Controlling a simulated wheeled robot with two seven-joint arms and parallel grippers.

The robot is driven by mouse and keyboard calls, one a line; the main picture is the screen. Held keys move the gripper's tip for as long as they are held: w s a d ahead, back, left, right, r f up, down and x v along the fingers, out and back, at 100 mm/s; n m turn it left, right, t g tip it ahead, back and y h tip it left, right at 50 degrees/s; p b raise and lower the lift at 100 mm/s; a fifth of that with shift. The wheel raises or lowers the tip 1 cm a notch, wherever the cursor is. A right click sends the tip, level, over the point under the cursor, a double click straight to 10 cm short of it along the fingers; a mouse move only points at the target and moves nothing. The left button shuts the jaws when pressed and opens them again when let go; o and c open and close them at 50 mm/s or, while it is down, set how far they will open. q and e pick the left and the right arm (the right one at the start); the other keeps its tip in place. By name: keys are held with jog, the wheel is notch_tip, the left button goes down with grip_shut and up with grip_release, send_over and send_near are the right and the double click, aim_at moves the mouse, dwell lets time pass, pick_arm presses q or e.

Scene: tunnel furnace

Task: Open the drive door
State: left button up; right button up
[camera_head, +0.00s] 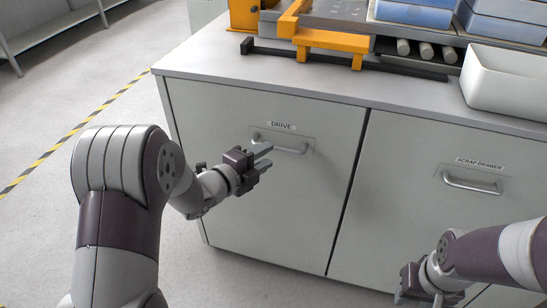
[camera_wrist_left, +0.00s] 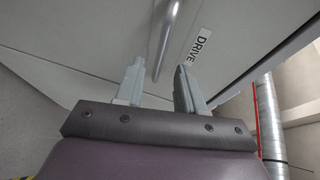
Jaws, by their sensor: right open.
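The drive door (camera_head: 225,190) is the light grey left front panel of the cabinet, closed, labelled DRIVE. Its metal bar handle (camera_head: 290,150) is near the top. My left gripper (camera_head: 270,156) is open at the handle's left part, fingers pointing toward it. In the left wrist view the handle (camera_wrist_left: 166,38) runs down into the gap between the two open fingers (camera_wrist_left: 158,80). I cannot tell whether the fingers reach around the bar or touch it. My right gripper (camera_head: 416,290) is low at the bottom edge, open, away from the drive door, with its fingertips partly cut off.
The scrap drawer (camera_head: 400,200) with its own handle (camera_head: 470,187) is to the right, across a dark gap. The cabinet top (camera_head: 205,65) holds an orange fixture (camera_head: 330,42), blue crates (camera_head: 415,14) and a white bin (camera_head: 505,82). Floor is clear left of the cabinet.

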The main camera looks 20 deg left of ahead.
aim_at(276, 149)
pick_arm(q)
jog(key=x, duration=0.4)
jog(key=shift+b, duration=0.3)
jog(key=shift+c, duration=0.3)
grip_shut()
